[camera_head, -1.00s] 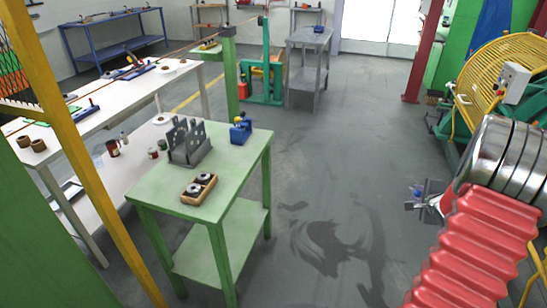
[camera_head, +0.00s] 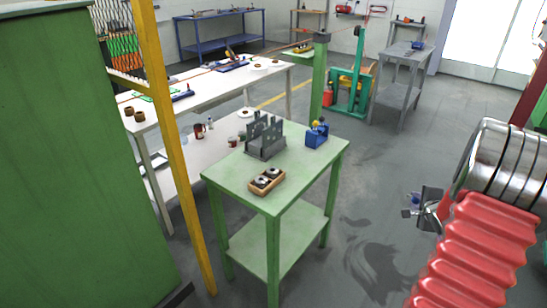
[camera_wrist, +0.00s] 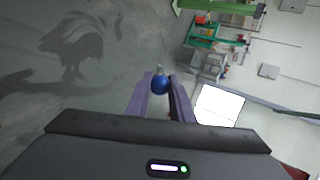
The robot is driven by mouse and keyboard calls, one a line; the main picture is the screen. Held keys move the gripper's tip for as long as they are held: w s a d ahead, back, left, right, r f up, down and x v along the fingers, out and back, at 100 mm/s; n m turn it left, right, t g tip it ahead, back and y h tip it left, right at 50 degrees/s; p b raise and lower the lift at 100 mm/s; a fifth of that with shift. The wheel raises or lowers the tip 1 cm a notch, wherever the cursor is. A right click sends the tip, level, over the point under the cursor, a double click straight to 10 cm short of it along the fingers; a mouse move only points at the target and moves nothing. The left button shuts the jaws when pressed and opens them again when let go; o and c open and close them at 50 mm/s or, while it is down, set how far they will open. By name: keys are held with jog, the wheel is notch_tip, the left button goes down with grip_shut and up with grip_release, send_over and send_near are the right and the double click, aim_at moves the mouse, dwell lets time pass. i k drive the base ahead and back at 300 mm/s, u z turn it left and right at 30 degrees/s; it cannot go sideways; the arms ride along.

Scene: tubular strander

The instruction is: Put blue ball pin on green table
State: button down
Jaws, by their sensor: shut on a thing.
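The green table (camera_head: 225,182) stands left of centre in the head view, with a lower shelf. My gripper (camera_head: 410,205) is at the right of the head view, held out over the floor and well apart from the table. It is shut on the blue ball pin (camera_wrist: 160,85), whose round blue head shows between the fingers in the wrist view, with a small pale tip beyond it. In the head view the pin is tiny and only partly seen at the fingertips.
On the green table are a grey slotted bracket (camera_head: 266,138), a wooden tray (camera_head: 266,182) with dark round parts and a blue block (camera_head: 317,136) with a yellow knob. A yellow post (camera_head: 178,150) and green cabinet (camera_head: 70,160) stand left. Floor between table and gripper is clear.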

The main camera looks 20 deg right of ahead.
aim_at(293, 173)
jog(key=u, duration=0.25)
jog(key=i, duration=1)
jog(key=z, duration=0.15)
jog(key=k, duration=0.85)
jog(key=u, duration=0.15)
jog(key=i, duration=0.3)
jog(key=u, duration=0.05)
